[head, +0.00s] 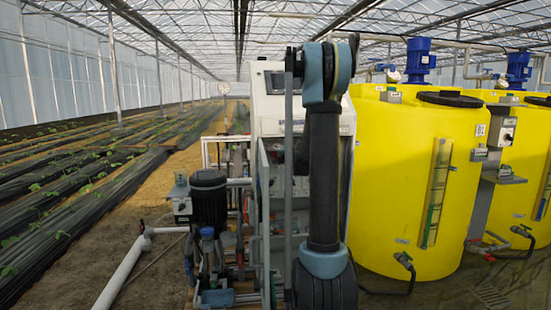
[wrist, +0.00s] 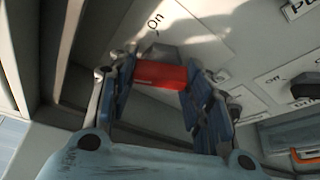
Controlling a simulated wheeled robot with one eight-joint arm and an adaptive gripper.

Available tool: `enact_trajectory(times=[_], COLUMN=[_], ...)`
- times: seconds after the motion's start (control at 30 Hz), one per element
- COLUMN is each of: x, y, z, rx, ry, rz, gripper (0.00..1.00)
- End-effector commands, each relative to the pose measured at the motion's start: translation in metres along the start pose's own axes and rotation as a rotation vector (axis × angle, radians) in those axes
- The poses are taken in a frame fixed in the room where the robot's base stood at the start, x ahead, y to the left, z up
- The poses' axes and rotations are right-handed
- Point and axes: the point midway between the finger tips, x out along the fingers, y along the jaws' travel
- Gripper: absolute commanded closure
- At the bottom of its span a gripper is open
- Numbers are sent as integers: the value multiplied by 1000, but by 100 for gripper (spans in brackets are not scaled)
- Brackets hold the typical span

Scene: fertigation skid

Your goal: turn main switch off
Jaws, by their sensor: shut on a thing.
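The main switch has a red handle (wrist: 160,76) with a dark grey part behind it, in the wrist view. It sits on a pale grey panel (wrist: 185,32). My gripper (wrist: 166,70) has a finger on each side of the red handle and is shut on it. The word "On" (wrist: 155,22) is printed on the panel close beyond the handle. In the head view my arm stands in front of the control cabinet (head: 270,112) and hides the gripper and the switch.
Another plate with an "Off" label (wrist: 275,80) and a dark knob lies right of my gripper. In the head view, yellow tanks (head: 385,180) stand close on the right. A black motor pump (head: 208,195) and a white pipe (head: 125,272) are at left.

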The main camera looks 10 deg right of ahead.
Motion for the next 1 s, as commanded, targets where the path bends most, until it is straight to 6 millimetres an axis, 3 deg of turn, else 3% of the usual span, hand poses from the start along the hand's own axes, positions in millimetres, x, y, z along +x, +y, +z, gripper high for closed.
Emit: enact_trajectory(times=[0.4,1.0], x=[-1,-1], y=[0,0], z=[-1,1], rx=[-197,-230], ry=[2,-1], rz=[-82,-97], gripper=[78,78])
